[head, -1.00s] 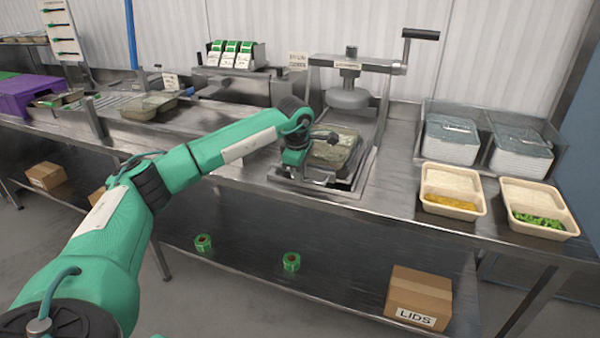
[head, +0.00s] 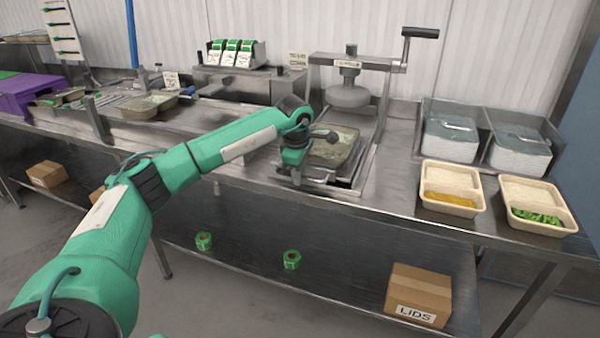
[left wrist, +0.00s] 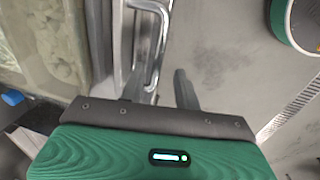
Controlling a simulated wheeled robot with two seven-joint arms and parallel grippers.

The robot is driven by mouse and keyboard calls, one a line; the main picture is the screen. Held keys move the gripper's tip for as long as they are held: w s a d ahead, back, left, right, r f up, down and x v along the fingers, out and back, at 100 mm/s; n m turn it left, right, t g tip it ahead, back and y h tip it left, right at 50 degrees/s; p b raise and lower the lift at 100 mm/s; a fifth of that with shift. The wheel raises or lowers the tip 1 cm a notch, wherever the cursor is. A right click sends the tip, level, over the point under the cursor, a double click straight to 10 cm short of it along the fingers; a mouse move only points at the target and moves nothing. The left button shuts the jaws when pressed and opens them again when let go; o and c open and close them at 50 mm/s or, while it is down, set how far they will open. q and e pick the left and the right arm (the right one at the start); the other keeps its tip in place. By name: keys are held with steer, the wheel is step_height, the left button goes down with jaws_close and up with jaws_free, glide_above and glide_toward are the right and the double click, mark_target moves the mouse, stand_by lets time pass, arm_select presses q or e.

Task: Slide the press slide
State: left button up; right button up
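The metal press (head: 348,97) stands on the bench with its round plate raised and its black crank handle at the top right. Its slide (head: 345,186) juts out at the front and carries a tray with a clear greenish lid (head: 336,150). My left gripper (head: 300,176) is low at the slide's front left, by the slide's handle (head: 322,181). In the left wrist view the bar handle (left wrist: 158,45) lies ahead of the spread dark fingers (left wrist: 158,90). I cannot tell whether they touch it. My right gripper is out of view.
Two food trays (head: 452,190) (head: 538,205) and two lidded bins (head: 450,138) (head: 520,150) stand right of the press. A label holder (head: 232,54) is behind to the left. Green rolls and a LIDS box (head: 418,296) sit on the lower shelf.

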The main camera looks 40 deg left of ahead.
arm_select(q)
step_height(320, 180, up, 14)
steer(key=s+b, duration=0.1)
steer(key=s, duration=0.1)
steer(key=shift+s+d+f, duration=0.25)
steer(key=shift+s+d, duration=0.1)
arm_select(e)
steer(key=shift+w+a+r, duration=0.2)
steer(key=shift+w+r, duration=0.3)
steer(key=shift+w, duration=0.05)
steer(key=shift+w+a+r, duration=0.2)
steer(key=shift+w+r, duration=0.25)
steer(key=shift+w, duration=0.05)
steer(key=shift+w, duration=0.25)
